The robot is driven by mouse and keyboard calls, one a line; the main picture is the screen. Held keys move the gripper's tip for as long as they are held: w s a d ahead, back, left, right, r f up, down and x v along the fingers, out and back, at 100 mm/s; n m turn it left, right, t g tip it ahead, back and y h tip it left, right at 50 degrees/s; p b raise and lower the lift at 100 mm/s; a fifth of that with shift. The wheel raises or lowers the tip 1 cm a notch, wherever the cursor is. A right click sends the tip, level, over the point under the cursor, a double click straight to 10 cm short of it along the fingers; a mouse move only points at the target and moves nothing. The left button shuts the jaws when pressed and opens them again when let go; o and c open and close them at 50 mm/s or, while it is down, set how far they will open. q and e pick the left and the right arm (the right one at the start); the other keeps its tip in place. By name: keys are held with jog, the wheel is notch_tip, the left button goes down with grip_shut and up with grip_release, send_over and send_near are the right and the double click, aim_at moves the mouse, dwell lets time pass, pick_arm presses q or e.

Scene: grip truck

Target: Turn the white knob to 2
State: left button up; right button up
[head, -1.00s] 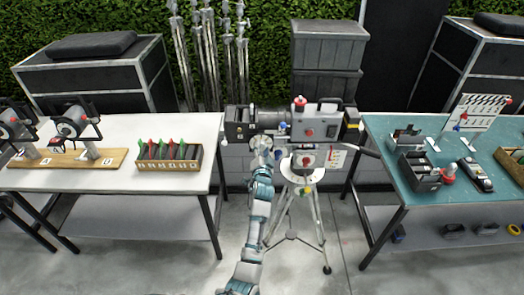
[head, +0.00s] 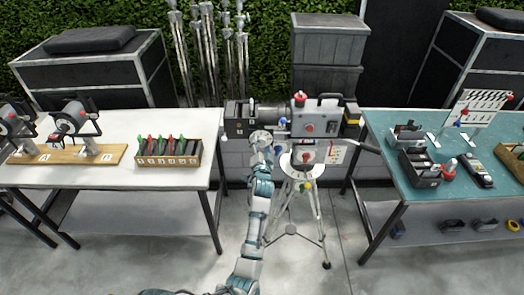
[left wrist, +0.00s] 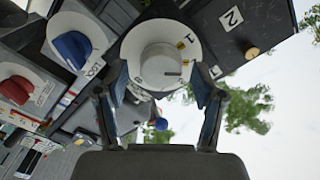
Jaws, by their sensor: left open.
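The white knob (left wrist: 158,66) sits on a round white dial plate (left wrist: 132,48) in the left wrist view. A short dark line on its face points to the lower right; the small dial marks are hard to read. My left gripper (left wrist: 160,95) is open, with one finger on each side of the knob's lower part; I cannot tell whether they touch it. In the head view my left gripper (head: 263,139) is at the lower front of the film camera (head: 318,117), and the white knob is not clear there. My right gripper is not in view.
Blue (left wrist: 75,48) and red (left wrist: 17,88) knobs are left of the dial in the left wrist view. A "2" plate (left wrist: 230,18) is at upper right. The film camera stands on a tripod (head: 318,215) between a white table (head: 110,180) and a teal table (head: 400,200).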

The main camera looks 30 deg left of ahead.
pick_arm(q)
jog(key=v, duration=1.1)
jog(key=shift+s+d, duration=0.2)
jog(key=shift+f, duration=0.15)
